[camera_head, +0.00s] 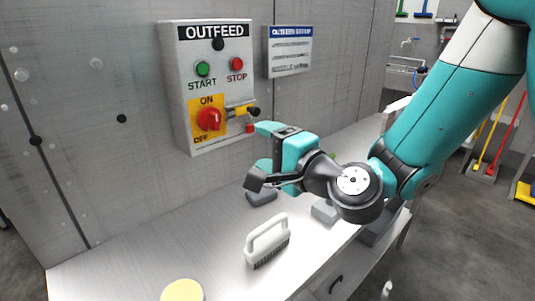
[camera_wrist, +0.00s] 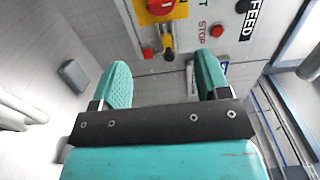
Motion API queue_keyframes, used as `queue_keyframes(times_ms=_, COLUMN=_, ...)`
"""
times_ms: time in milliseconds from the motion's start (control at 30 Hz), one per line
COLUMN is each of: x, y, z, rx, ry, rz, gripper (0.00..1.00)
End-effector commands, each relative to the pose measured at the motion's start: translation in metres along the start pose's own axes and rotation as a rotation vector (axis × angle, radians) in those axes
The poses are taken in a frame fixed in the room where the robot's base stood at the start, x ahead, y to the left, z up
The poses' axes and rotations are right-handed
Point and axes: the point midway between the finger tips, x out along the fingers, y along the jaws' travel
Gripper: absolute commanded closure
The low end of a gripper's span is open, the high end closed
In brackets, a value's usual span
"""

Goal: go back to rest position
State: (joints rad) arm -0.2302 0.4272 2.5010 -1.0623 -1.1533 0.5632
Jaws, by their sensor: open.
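My gripper (camera_wrist: 160,88) is open, its two teal fingers spread apart with nothing between them in the wrist view. In the head view, my gripper (camera_head: 262,155) is held above the metal bench, in front of the OUTFEED control box (camera_head: 219,90) on the wall. The box has a green START button (camera_head: 203,69), a red STOP button (camera_head: 237,64) and a red rotary switch (camera_head: 208,120) on a yellow plate. A black-ended lever (camera_head: 246,111) with a red tag is at its right side. The gripper appears apart from the box.
A white-handled brush (camera_head: 267,243) stands on the bench (camera_head: 130,270), with a pale yellow round thing (camera_head: 182,291) at the front edge. Grey blocks (camera_head: 325,211) lie under my arm. A sign (camera_head: 290,50) hangs on the wall. Brooms (camera_head: 497,145) stand at the far right.

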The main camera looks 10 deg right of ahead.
Motion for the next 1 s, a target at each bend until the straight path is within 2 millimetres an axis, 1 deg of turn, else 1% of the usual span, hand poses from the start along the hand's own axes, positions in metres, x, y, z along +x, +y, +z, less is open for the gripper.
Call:
queue_keyframes(times_ms=167, x=0.0, y=0.0, z=0.0, rx=0.0, ry=0.0, rz=0.0, gripper=0.31)
queue_keyframes(times_ms=267, x=-0.001, y=-0.002, z=0.005, rx=-0.025, ry=-0.026, rz=0.008, gripper=0.31)
queue_keyframes(times_ms=367, x=-0.006, y=-0.006, z=0.022, rx=-0.116, ry=-0.124, rz=0.044, gripper=0.31)
queue_keyframes(times_ms=467, x=-0.02, y=-0.008, z=0.049, rx=-0.283, ry=-0.288, rz=0.115, gripper=0.31)
queue_keyframes(times_ms=500, x=-0.029, y=-0.006, z=0.059, rx=-0.365, ry=-0.365, rz=0.153, gripper=0.31)
queue_keyframes(times_ms=567, x=-0.046, y=-0.002, z=0.072, rx=-0.489, ry=-0.478, rz=0.217, gripper=0.31)
queue_keyframes(times_ms=600, x=-0.059, y=0.002, z=0.078, rx=-0.571, ry=-0.552, rz=0.264, gripper=0.31)
queue_keyframes(times_ms=667, x=-0.08, y=0.008, z=0.084, rx=-0.686, ry=-0.658, rz=0.338, gripper=0.31)
queue_keyframes(times_ms=700, x=-0.096, y=0.013, z=0.085, rx=-0.758, ry=-0.727, rz=0.391, gripper=0.31)
queue_keyframes(times_ms=767, x=-0.12, y=0.018, z=0.084, rx=-0.858, ry=-0.824, rz=0.472, gripper=0.31)
queue_keyframes(times_ms=800, x=-0.137, y=0.021, z=0.082, rx=-0.915, ry=-0.885, rz=0.526, gripper=0.31)
queue_keyframes(times_ms=900, x=-0.175, y=0.026, z=0.074, rx=-1.021, ry=-1.014, rz=0.652, gripper=0.31)
queue_keyframes(times_ms=1000, x=-0.205, y=0.028, z=0.067, rx=-1.079, ry=-1.111, rz=0.749, gripper=0.31)
